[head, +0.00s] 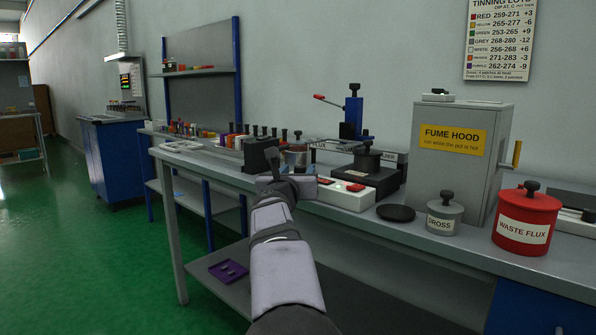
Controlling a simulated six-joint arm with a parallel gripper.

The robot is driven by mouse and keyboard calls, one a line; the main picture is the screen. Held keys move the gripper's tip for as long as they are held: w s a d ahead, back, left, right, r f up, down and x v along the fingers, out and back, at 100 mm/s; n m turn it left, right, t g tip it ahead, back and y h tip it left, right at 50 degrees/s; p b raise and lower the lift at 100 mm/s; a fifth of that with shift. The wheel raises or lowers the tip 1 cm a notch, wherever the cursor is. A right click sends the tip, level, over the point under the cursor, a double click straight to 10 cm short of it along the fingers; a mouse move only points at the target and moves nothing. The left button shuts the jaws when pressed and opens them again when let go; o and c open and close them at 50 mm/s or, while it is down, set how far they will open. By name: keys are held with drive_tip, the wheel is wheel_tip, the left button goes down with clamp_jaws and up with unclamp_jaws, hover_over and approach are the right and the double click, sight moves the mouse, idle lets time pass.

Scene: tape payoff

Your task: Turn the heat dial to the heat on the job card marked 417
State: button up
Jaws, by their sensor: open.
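My arm reaches from the bottom middle toward the grey bench (440,244). My gripper (271,158) is small and dark at its end, open, in front of the row of dark-knobbed items; its fingertips are hard to make out and I see nothing held. I cannot pick out a heat dial for certain. A black pot (366,161) with a knobbed lid sits on a dark unit behind a white control box (345,194) with red parts. No job card marked 417 is readable. A wall chart (499,40) headed "TINNING LOTS" lists colours with number ranges and offsets.
A grey fume hood (459,170), a grey dross pot (444,216), a red waste flux pot (525,221) and a black disc (396,213) crowd the right. A blue press (352,115) stands behind. A purple tray (228,271) lies on the lower shelf.

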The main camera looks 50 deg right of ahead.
drive_tip(key=shift+w+d, duration=0.1)
drive_tip(key=shift+d, duration=0.1)
drive_tip(key=c, duration=1)
drive_tip(key=shift+w+a+r+m+g+h+p, duration=0.15)
drive_tip(key=shift+m+g+h+p, duration=0.1)
drive_tip(key=shift+m+g+p, duration=0.25)
drive_tip(key=shift+w+r+m+g+h+p, duration=0.15)
drive_tip(key=shift+m+g+h+p, duration=0.2)
drive_tip(key=shift+p, duration=0.25)
drive_tip(key=shift+c, duration=0.2)
drive_tip(key=g+p, duration=0.1)
drive_tip(key=m+g+p, duration=0.1)
drive_tip(key=m+g+h+p, duration=0.1)
drive_tip(key=g, duration=0.1)
drive_tip(key=shift+w, duration=0.25)
drive_tip(key=shift+f+m+g+p, duration=0.15)
drive_tip(key=shift+m+g+p, duration=0.15)
drive_tip(key=shift+m+g, duration=0.2)
